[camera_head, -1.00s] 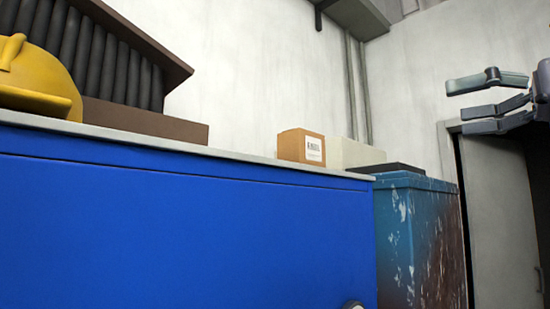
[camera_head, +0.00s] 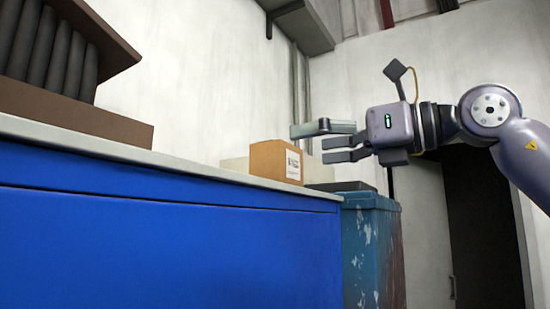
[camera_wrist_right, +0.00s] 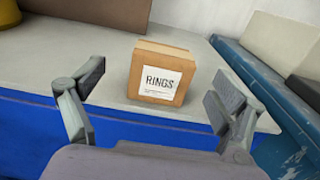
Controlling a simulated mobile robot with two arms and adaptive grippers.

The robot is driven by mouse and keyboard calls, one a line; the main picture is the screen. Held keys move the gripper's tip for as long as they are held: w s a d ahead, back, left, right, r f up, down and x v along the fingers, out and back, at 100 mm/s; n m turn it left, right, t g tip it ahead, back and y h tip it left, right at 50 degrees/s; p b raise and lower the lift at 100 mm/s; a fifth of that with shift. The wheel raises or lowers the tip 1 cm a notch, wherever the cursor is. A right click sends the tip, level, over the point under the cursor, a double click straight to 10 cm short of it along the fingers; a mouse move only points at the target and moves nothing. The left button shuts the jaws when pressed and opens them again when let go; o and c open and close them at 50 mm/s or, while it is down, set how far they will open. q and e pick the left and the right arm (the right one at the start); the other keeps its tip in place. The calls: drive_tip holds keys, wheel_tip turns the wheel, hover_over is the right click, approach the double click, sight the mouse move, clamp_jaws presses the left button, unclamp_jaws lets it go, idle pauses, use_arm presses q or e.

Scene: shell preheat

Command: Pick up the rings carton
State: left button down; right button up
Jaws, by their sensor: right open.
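The rings carton (camera_head: 275,161) is a small brown cardboard box with a white label. It stands upright near the right end of the blue cabinet's grey top (camera_head: 205,172). In the right wrist view the carton (camera_wrist_right: 160,72) shows its "RINGS" label and lies ahead, between the two sides of the gripper. My right gripper (camera_head: 308,143) is open and empty, just to the right of the carton in the head view, its fingers pointing left. In the wrist view its open fingers (camera_wrist_right: 155,110) frame the carton without visible contact. My left gripper is out of view.
A brown rack with dark rolls (camera_head: 50,60) stands on the cabinet at the left. A pale box (camera_head: 320,171) is behind the carton. A worn blue bin (camera_head: 372,240) with a dark item on top stands right of the cabinet. The countertop around the carton is mostly clear.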

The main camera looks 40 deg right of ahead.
sight(293, 146)
drive_tip(key=x, duration=0.2)
drive_tip(key=shift+w+p, duration=0.3)
drive_tip(key=p+x, duration=0.2)
drive_tip(key=x, duration=0.1)
drive_tip(key=p+x, duration=0.1)
drive_tip(key=x, duration=0.1)
drive_tip(key=shift+d+r, duration=0.15)
drive_tip(key=shift+d, duration=0.1)
drive_tip(key=shift+w, duration=0.25)
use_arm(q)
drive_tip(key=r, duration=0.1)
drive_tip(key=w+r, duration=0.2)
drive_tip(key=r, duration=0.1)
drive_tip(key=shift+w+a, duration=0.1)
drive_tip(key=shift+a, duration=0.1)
use_arm(e)
drive_tip(key=shift+s+a, duration=0.1)
drive_tip(key=shift+s, duration=0.05)
drive_tip(key=shift+s, duration=0.1)
drive_tip(key=shift+c, duration=1.1)
drive_tip(key=c, duration=0.4)
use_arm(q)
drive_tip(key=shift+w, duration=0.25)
use_arm(e)
drive_tip(key=c, duration=0.7)
drive_tip(key=shift+o, duration=0.2)
